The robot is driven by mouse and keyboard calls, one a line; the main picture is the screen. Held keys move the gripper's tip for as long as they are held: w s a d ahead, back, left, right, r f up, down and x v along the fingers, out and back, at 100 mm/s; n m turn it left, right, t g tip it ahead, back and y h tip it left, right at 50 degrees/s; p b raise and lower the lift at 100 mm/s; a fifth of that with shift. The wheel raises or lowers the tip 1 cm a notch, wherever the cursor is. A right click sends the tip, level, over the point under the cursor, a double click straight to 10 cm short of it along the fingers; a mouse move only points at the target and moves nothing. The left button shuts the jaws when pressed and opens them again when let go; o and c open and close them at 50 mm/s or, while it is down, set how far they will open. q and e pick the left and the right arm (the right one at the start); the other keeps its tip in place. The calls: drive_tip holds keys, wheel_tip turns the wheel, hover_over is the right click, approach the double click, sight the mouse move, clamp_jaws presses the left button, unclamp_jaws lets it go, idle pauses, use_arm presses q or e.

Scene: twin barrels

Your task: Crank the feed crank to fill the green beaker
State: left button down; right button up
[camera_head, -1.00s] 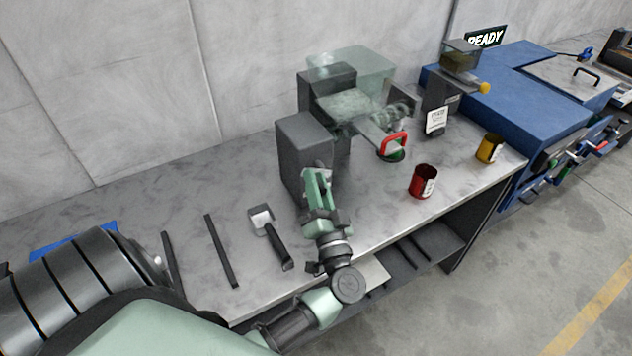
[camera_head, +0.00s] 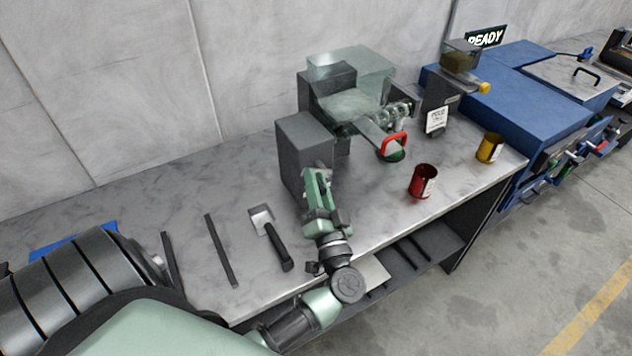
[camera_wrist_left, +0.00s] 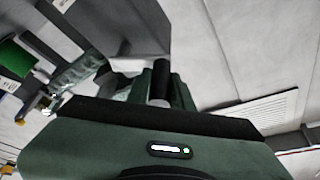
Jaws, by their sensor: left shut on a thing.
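The feed machine (camera_head: 305,150) is a grey housing with a translucent hopper (camera_head: 350,65) and a coil beside it. The green beaker (camera_head: 397,155) stands under the chute's end, mostly hidden behind a red loop handle (camera_head: 394,140). My left gripper (camera_head: 317,177) is at the near face of the grey housing, shut on the crank's handle. In the left wrist view the dark crank handle (camera_wrist_left: 161,78), with a metal end, sits between the fingers (camera_wrist_left: 160,90). The head view hides the crank behind the gripper. The beaker's fill level is hard to tell. My right gripper is out of view.
A red beaker (camera_head: 423,182) and a yellow beaker (camera_head: 489,148) stand on the marble bench (camera_head: 370,215) to the right. A black-handled tool (camera_head: 271,238) and dark bars (camera_head: 221,250) lie left of my arm. A second dispenser (camera_head: 440,100) stands behind.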

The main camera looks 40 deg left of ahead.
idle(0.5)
use_arm(q)
drive_tip(key=shift+s+f+n+g+y+b, duration=0.15)
drive_tip(key=shift+f+n+g+y+b, duration=0.35)
drive_tip(key=shift+n, duration=0.6)
drive_tip(key=shift+s+f+n+g+y+b, duration=0.15)
drive_tip(key=shift+f+n+y+b, duration=0.15)
drive_tip(key=shift+f+n+b, duration=0.6)
drive_tip(key=shift+a+f+n+g+y+b, duration=0.1)
drive_tip(key=shift+n+g+y+b, duration=0.3)
drive_tip(key=shift+n, duration=0.65)
drive_tip(key=shift+f+n+g+y+b, duration=0.1)
drive_tip(key=shift+n+g+y+b, duration=0.3)
drive_tip(key=shift+n, duration=0.65)
drive_tip(key=shift+s, duration=0.1)
drive_tip(key=c, duration=1.3)
unclamp_jaws()
drive_tip(key=shift+o, duration=0.2)
